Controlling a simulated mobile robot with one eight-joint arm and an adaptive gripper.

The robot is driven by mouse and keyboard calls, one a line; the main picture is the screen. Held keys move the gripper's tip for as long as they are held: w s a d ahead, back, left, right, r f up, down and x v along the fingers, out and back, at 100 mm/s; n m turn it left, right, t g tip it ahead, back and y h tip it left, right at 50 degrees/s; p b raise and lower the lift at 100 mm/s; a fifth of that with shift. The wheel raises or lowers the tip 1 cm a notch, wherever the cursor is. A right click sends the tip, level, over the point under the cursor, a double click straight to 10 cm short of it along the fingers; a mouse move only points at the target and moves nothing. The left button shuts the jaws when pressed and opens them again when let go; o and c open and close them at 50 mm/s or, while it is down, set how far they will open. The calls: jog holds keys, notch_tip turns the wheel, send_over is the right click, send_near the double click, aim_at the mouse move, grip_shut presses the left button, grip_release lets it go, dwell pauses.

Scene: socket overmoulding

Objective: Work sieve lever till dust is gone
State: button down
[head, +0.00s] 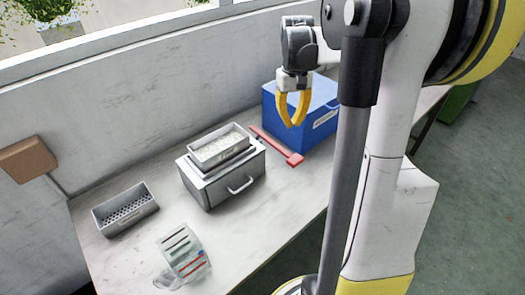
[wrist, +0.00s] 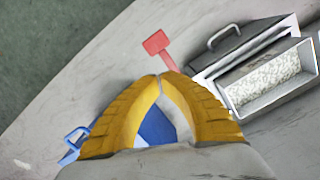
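The sieve is a grey metal box (head: 224,185) with a handle on its front, standing on the table. A tray of white granules (head: 219,148) sits on top and also shows at the right of the wrist view (wrist: 268,78). A red lever with a flat square end (head: 273,144) lies to the right of the box; its red end (wrist: 157,41) shows beyond my fingertips in the wrist view. My gripper (head: 292,124) has yellow fingers with tips together, holding nothing visible. It hangs above the table near the lever and blue box. I cannot make out dust among the granules.
A blue box (head: 312,122) stands behind the lever at the wall. A grey perforated tray (head: 126,212) is at the table's left. A clear container with labels (head: 183,250) is near the front edge. A brown box (head: 28,158) is on the wall. The table (head: 150,243) is otherwise mostly clear.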

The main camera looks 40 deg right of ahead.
aim_at(295, 158)
jog(key=p, duration=0.2)
jog(key=shift+s+r+p, duration=0.1)
jog(key=shift+p, duration=0.3)
jog(key=s+p, duration=0.1)
jog(key=p, duration=0.2)
jog(key=s+f+p, duration=0.1)
jog(key=p, duration=0.2)
jog(key=s+a+p, duration=0.1)
jog(key=p, duration=0.2)
jog(key=shift+a+f+p, duration=0.1)
jog(key=shift+f+p, duration=0.2)
jog(key=shift+f, duration=0.1)
jog(key=shift+f, duration=0.15)
jog(key=shift+s+a+f+b, duration=0.1)
jog(key=shift+s+f+b, duration=0.1)
jog(key=shift+f+b, duration=1.3)
jog(key=shift+s+f+b, duration=0.15)
jog(key=shift+f+b, duration=0.8)
jog(key=shift+f, duration=0.95)
